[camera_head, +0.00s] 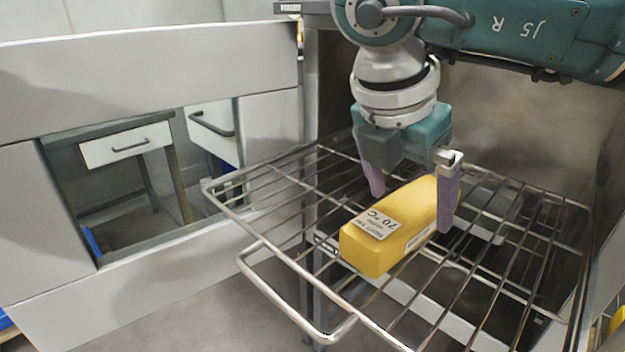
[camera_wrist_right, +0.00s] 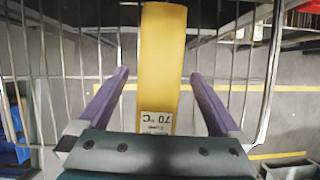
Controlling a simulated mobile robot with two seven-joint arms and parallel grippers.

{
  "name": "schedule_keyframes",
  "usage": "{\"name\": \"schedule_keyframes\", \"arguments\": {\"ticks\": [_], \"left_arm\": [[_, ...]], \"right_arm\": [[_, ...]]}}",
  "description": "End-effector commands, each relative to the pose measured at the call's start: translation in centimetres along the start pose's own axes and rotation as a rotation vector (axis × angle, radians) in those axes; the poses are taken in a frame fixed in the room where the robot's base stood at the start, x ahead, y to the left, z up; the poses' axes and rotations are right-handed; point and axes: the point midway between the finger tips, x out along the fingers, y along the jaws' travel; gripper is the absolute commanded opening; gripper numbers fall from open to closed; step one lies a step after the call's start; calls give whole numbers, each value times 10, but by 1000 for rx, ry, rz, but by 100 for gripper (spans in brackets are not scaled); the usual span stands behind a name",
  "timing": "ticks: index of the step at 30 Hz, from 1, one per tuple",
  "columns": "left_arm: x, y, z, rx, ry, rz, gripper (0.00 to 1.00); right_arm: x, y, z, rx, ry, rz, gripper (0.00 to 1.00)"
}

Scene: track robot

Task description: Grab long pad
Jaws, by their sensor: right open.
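The long pad (camera_head: 393,228) is a yellow block with a white label reading 70 °C. It lies on a wire rack, and in the right wrist view the pad (camera_wrist_right: 162,70) runs away from me between the fingers. My right gripper (camera_head: 412,198) is open, with one purple finger on each side of the pad. In the right wrist view the right gripper (camera_wrist_right: 160,92) shows a gap between each finger and the pad. The far end of the pad is partly hidden behind the gripper in the head view. My left gripper is not in view.
The wire rack (camera_head: 262,262) has a raised front loop and open bars. Metal walls (camera_head: 545,130) stand behind and to the right of it. A grey panel (camera_head: 150,75) with a rectangular opening is at the left. A white drawer (camera_head: 126,146) shows through it.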

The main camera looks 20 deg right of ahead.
Motion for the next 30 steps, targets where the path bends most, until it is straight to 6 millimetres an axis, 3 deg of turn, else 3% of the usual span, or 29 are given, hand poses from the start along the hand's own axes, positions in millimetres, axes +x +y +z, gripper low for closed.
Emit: {"name": "schedule_keyframes", "arguments": {"ticks": [4, 11, 30], "left_arm": [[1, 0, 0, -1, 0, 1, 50], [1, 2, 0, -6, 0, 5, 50], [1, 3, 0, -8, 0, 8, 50]], "right_arm": [[16, 0, 0, 0, -1, -1, 100], [18, 0, 0, -1, 0, 2, 100], [18, 0, 0, -1, 0, 2, 29]]}}
